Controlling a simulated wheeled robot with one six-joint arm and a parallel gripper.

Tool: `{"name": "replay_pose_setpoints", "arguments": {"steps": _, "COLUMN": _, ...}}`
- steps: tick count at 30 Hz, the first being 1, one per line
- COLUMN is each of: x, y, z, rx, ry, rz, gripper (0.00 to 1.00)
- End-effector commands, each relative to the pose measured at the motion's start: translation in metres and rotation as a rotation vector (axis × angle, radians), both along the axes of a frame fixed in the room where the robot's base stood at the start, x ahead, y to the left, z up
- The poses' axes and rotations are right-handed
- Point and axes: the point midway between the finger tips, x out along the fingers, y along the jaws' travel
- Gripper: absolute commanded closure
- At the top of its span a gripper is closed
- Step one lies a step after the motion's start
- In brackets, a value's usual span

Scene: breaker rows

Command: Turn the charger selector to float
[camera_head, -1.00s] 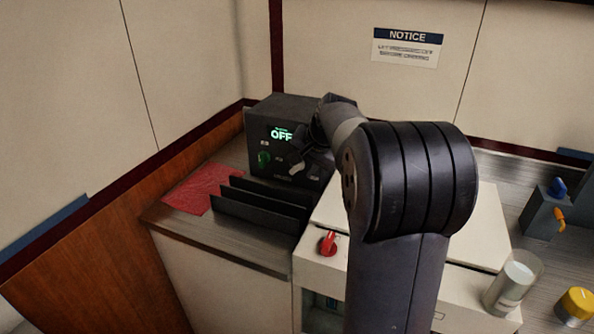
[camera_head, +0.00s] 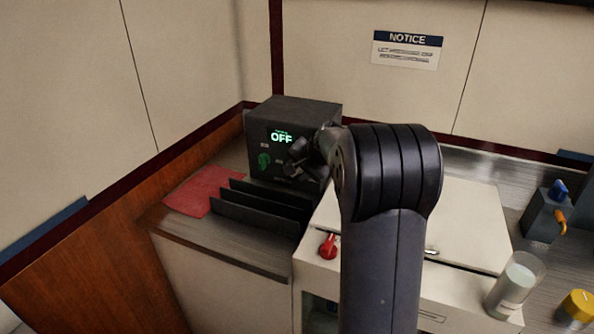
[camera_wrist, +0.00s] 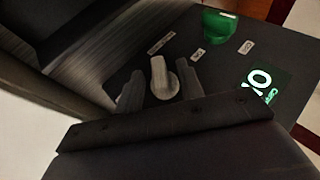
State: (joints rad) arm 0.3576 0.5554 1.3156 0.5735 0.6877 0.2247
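The charger (camera_head: 300,108) is a dark box at the back left of the counter. Its green display (camera_head: 281,138) reads OFF. A green knob (camera_head: 264,160) is on the left of its face and also shows in the wrist view (camera_wrist: 220,27). A pale grey pointer knob (camera_wrist: 163,80) shows in the wrist view, with small labels near it too blurred to read. My gripper (camera_wrist: 160,88) is open, one finger on each side of the grey knob, with no clear contact. In the head view my gripper (camera_head: 296,160) hides that knob.
Black upright dividers (camera_head: 262,207) and a red cloth (camera_head: 202,190) lie in front of the charger. A red knob (camera_head: 328,246) is on the white cabinet (camera_head: 465,215). A glass jar (camera_head: 514,284) and a grey switch box (camera_head: 541,215) stand at right.

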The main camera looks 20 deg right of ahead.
Motion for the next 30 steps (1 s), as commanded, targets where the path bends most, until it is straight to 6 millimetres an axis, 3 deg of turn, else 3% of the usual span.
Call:
{"name": "replay_pose_setpoints", "arguments": {"steps": 12, "x": 0.0053, "y": 0.0011, "z": -0.0062, "rx": 0.000, "ry": 0.000, "rz": 0.000, "gripper": 0.64}}
{"name": "replay_pose_setpoints", "arguments": {"steps": 25, "x": 0.0051, "y": 0.0008, "z": -0.0060, "rx": 0.000, "ry": 0.000, "rz": 0.000, "gripper": 1.00}}
{"name": "replay_pose_setpoints", "arguments": {"steps": 30, "x": 0.0052, "y": 0.0008, "z": -0.0057, "rx": -0.001, "ry": 0.001, "rz": 0.000, "gripper": 1.00}}
